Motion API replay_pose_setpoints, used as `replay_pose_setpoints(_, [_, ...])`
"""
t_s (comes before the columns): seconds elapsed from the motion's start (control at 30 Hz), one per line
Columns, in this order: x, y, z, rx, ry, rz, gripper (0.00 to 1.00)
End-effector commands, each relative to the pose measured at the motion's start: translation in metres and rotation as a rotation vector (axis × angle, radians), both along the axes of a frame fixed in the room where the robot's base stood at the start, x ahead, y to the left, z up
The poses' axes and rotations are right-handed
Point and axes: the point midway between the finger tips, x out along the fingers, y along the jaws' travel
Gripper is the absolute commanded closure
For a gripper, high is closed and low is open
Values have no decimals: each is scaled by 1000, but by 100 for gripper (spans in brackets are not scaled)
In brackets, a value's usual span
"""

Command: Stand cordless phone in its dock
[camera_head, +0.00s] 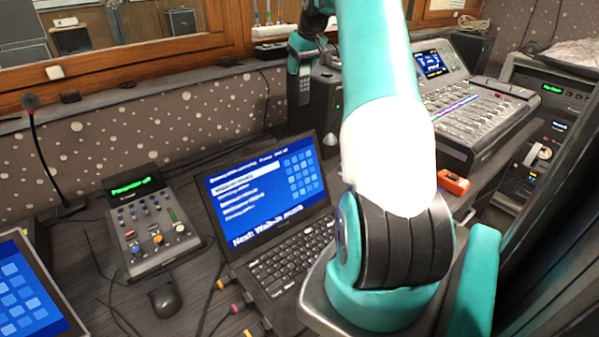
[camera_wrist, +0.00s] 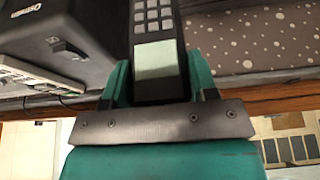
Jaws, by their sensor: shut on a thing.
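The cordless phone (camera_wrist: 157,50) is black with light keys and a pale screen. In the wrist view it sits between the teal fingers of my gripper (camera_wrist: 160,82), which is shut on it near the screen end. In the head view the phone (camera_head: 298,82) hangs roughly upright, keypad end down, under my gripper (camera_head: 305,43), beside the left side of a black box (camera_head: 325,108). My arm hides part of that area. I cannot pick out the dock clearly in either view.
The black box also fills the upper left of the wrist view (camera_wrist: 60,35). A white strip (camera_head: 272,30) lies on the wooden window ledge (camera_head: 150,52).

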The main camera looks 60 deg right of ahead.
Motion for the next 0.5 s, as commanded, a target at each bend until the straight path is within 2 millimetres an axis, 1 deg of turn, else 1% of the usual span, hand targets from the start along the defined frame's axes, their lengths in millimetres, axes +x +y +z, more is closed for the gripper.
replay_pose_setpoints(0.03, [0,0,-13,0,-1,0,74])
replay_pose_setpoints(0.27, [0,0,-31,1,0,0,74])
replay_pose_setpoints(0.33, [0,1,-42,4,1,0,74])
replay_pose_setpoints(0.47, [0,1,-75,5,3,1,74])
replay_pose_setpoints(0.5, [-1,1,-86,5,4,-1,74])
